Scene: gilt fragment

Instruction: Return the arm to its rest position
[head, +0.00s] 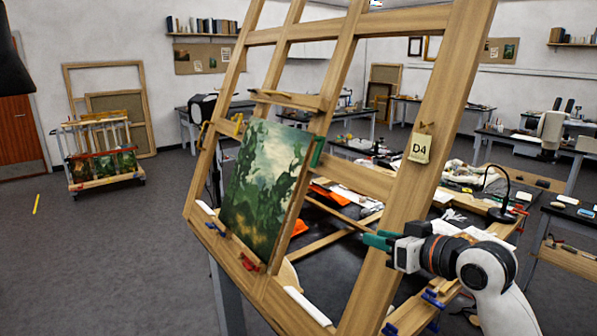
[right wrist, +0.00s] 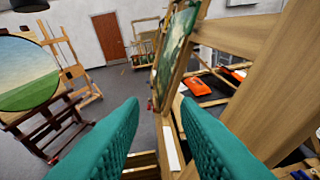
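My right arm comes in from the lower right in the head view. Its gripper (head: 378,241) has teal fingers and is beside the right upright of the large wooden easel frame (head: 398,190). In the right wrist view the two fingers of this gripper (right wrist: 160,112) stand wide apart with nothing between them. The green landscape painting (head: 262,185) leans on the easel, held at its edges by small clamps, apart from the gripper. It also shows edge-on in the right wrist view (right wrist: 174,45). I cannot make out my left gripper in either view.
A tag marked D4 (head: 421,148) hangs on the easel's right upright. Behind the frame is a dark cluttered table with an orange item (head: 300,226). A rack of paintings (head: 103,160) stands at left. The grey floor at left is mostly clear. A round landscape (right wrist: 28,72) stands on another easel.

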